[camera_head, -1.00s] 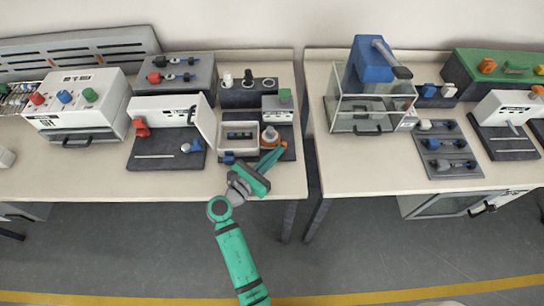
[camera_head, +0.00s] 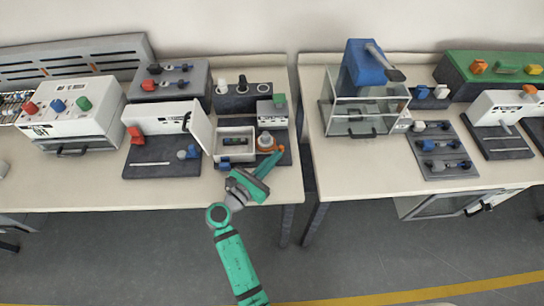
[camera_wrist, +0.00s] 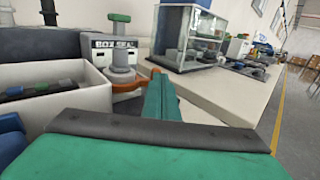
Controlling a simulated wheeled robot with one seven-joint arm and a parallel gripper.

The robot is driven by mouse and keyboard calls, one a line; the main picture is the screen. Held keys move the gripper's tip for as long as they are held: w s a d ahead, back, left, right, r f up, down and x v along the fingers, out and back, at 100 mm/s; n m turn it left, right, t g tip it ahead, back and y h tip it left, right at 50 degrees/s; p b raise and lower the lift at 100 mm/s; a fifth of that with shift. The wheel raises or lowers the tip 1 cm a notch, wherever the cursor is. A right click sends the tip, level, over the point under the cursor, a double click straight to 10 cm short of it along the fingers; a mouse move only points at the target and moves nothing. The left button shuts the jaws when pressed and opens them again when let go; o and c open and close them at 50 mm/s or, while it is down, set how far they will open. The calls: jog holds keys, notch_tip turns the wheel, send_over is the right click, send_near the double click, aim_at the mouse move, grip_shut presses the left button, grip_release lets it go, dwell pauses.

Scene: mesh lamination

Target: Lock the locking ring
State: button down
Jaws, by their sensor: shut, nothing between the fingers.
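The locking ring (camera_head: 269,149) is an orange ring with a short arm, around the base of a light grey post (camera_head: 265,140) on the box-seal station. In the wrist view, the orange ring (camera_wrist: 127,84) circles the post's foot, and its arm extends right to beside my fingers. My green gripper (camera_head: 278,155) is shut and empty, at the right front of the ring. In the wrist view, its fingers (camera_wrist: 160,92) point forward, close to the ring's arm. I cannot tell whether they touch it. The fingers hide part of the ring's right side.
A white open bin (camera_head: 235,130) stands directly left of the ring, with dark parts inside. The table's front edge (camera_head: 285,200) is near my wrist. A gap separates this table from the right one, which holds a glass case (camera_head: 362,112).

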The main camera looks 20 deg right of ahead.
jog(key=v, duration=0.9)
jog(key=s+v, duration=0.1)
jog(key=v, duration=0.3)
jog(key=shift+s+d+f, duration=0.1)
jog(key=shift+s+d, duration=0.1)
jog(key=shift+d, duration=0.05)
